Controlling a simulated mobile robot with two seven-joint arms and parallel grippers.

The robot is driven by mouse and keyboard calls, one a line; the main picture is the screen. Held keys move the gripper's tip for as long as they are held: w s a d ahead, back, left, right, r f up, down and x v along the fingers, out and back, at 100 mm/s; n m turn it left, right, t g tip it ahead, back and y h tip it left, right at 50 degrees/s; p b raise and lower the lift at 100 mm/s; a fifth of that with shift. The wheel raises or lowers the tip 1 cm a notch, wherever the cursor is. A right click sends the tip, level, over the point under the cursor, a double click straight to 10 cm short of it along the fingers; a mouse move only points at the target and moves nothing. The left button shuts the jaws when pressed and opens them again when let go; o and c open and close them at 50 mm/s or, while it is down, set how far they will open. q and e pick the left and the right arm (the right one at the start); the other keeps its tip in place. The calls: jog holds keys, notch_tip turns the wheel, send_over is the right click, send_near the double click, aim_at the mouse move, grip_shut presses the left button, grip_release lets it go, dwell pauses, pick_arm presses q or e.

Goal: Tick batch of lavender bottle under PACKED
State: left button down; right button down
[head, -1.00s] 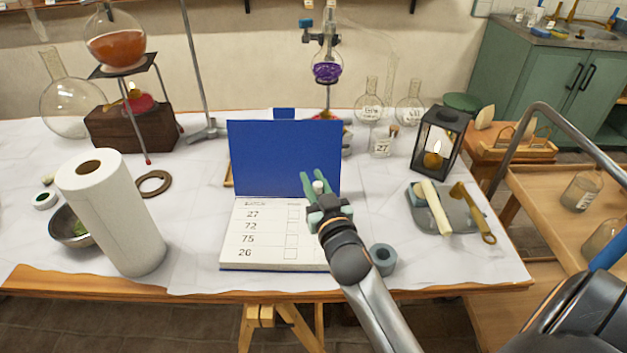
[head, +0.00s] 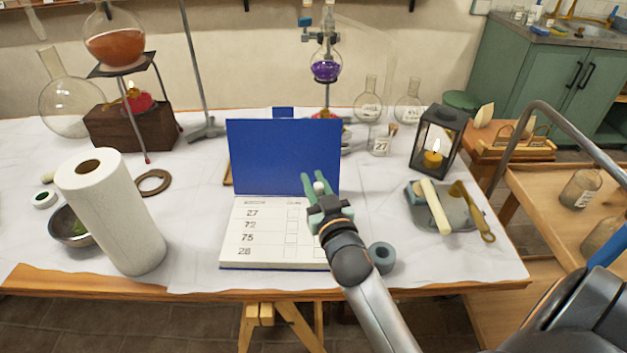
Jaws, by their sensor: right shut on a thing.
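An open blue book (head: 283,150) stands on the table with its cover upright. Its white page (head: 258,232) lists the numbers 27, 72, 75 and one that reads like 28, each with an empty-looking box at the right. The column heading is too small to read. My right gripper (head: 320,185) is over the upper right of the page, shut on a small white-ended thing, perhaps a pen. It hides part of the page's right side. A small corked bottle (head: 380,146) labelled 27 stands behind the book; its contents are unclear. My left gripper is not in view.
A paper roll (head: 115,215) stands left of the book. A grey-green ring (head: 382,257) lies beside my right arm. A lantern (head: 435,140) and a tray (head: 462,212) with tools are at the right. Flasks and stands line the back.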

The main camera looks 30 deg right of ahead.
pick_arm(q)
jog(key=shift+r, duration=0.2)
pick_arm(e)
jog(key=shift+s, duration=0.2)
